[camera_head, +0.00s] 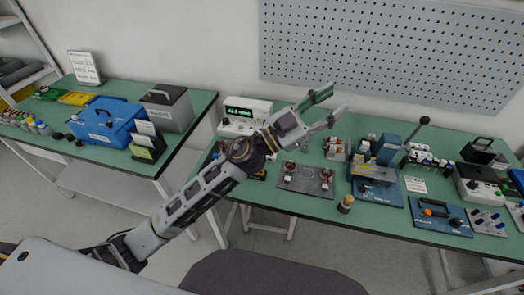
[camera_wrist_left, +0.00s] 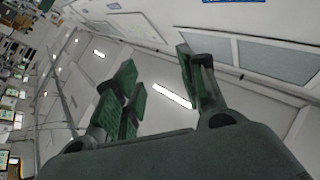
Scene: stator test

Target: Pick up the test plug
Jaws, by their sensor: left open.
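My left gripper (camera_head: 328,107) is raised above the green workbench, with its two green-padded fingers spread and nothing between them. In the left wrist view (camera_wrist_left: 160,75) the fingers stand apart against the ceiling and wall; no bench object lies between them. I cannot tell which thing is the test plug; it may be small or hidden behind my arm. A tester with a lit green display (camera_head: 239,111) stands behind my left forearm, which partly hides the bench in front of it. A grey plate (camera_head: 305,187) carries two copper-coloured parts. My right gripper is not in view.
A small brown-topped cylinder (camera_head: 346,204) stands near the bench's front edge. A blue press with a lever (camera_head: 386,150) and a blue fixture (camera_head: 440,216) stand to the right. A second bench at left holds a blue toolbox (camera_head: 105,122). A pegboard (camera_head: 390,50) hangs behind.

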